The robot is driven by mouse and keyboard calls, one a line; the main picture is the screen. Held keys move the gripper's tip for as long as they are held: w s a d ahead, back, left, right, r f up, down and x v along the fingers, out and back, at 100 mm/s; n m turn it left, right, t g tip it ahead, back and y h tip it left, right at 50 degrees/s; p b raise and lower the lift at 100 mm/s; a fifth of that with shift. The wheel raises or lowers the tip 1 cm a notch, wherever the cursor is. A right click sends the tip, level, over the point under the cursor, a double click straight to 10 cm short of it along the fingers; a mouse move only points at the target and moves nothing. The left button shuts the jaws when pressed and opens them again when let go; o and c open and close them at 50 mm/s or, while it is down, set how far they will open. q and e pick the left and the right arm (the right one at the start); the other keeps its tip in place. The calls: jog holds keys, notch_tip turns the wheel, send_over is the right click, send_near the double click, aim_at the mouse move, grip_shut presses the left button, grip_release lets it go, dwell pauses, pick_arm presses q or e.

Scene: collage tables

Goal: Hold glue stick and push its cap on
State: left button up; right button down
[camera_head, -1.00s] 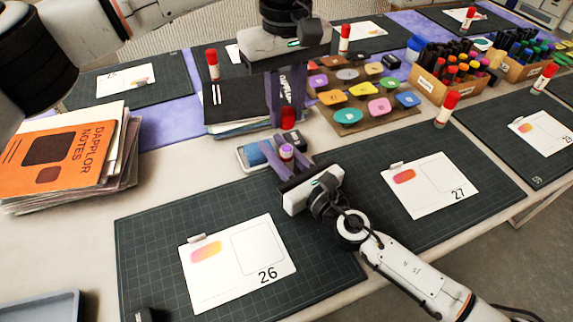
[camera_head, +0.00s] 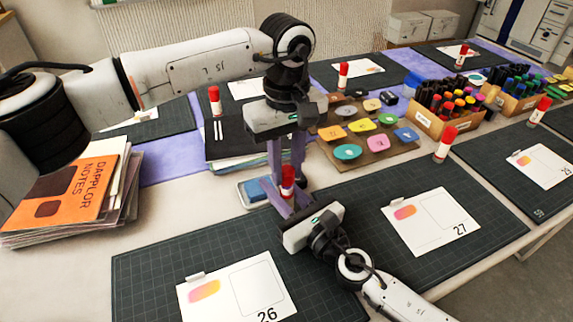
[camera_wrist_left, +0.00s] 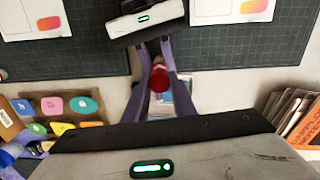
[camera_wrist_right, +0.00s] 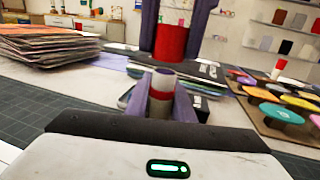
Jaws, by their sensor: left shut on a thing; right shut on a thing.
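My left gripper (camera_head: 286,168) points straight down and is shut on the red cap (camera_head: 288,175). The cap also shows between its fingers in the left wrist view (camera_wrist_left: 160,78). My right gripper (camera_head: 282,200) comes in from the lower right and is shut on the glue stick (camera_wrist_right: 162,83), held upright.
A phone-like blue item (camera_head: 252,192) lies beside the grippers. Card 26 (camera_head: 237,292) and card 27 (camera_head: 430,218) lie on dark mats. A notebook stack (camera_head: 65,195) stands left, a board of coloured pads (camera_head: 345,135) and a marker box (camera_head: 437,125) behind right.

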pick_arm(q)
jog(key=shift+f, duration=0.9)
jog(key=shift+f, duration=0.65)
jog(key=o, duration=1.1)
jog(key=shift+r, duration=0.1)
notch_tip(320, 180, up, 12)
jog(key=shift+f, duration=0.1)
